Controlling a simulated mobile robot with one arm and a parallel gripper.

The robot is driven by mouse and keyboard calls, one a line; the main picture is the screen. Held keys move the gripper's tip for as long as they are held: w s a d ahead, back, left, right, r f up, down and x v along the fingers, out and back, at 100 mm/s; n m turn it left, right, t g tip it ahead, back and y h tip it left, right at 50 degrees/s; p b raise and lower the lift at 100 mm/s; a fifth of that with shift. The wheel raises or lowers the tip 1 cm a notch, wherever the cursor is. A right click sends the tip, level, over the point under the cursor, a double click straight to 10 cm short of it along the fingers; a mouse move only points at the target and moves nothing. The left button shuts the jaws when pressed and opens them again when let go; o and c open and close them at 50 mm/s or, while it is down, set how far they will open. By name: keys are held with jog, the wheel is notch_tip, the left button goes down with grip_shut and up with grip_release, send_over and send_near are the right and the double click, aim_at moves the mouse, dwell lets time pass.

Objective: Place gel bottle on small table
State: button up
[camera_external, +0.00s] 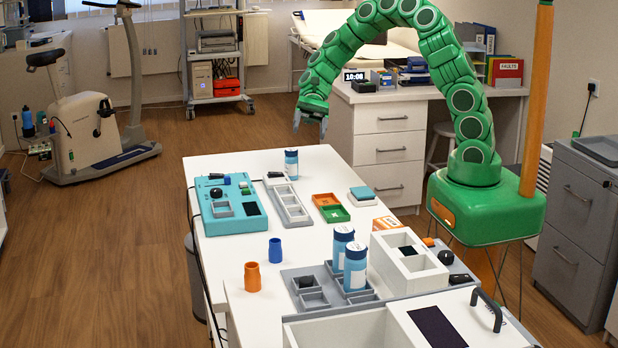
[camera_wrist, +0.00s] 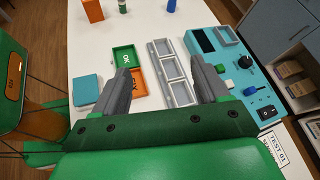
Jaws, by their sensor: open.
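Three blue bottles with white labels are in the external view; I cannot tell which is the gel bottle. One bottle (camera_external: 291,164) stands upright alone at the far end of the long white table (camera_external: 240,262). Two others, a rear bottle (camera_external: 343,247) and a front bottle (camera_external: 356,269), stand in a grey compartment tray (camera_external: 378,296). My gripper (camera_external: 311,122) is open and empty, above and beyond the table's far end. In the wrist view, the space between my fingers (camera_wrist: 160,72) is empty, and the lone bottle is not visible. I cannot identify a separate small table.
A teal device (camera_external: 222,232), a grey slotted tray (camera_external: 290,207), orange and green trays (camera_external: 335,214) and a teal block (camera_external: 362,192) lie on the table. Blue (camera_external: 275,250) and orange (camera_external: 252,276) cups stand nearer. A white drawer desk (camera_external: 391,122) is behind the table.

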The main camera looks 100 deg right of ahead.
jog(key=d+f+m+t, duration=0.3)
jog(key=d+f+m, duration=0.1)
jog(key=d, duration=0.4)
jog(key=m+t+h, duration=0.2)
jog(key=m+t, duration=0.1)
jog(key=m, duration=0.1)
send_near(291, 149)
jog(key=shift+w+a+f, duration=1.4)
jog(key=shift+w+f, duration=0.05)
jog(key=shift+w, duration=0.25)
jog(key=w+a, duration=0.3)
jog(key=shift+a+f, duration=0.1)
jog(key=shift+a, duration=0.1)
jog(key=shift+w+a+f, duration=0.1)
jog(key=shift+w+a, duration=0.2)
jog(key=c, duration=1.2)
jog(key=shift+c, duration=0.2)
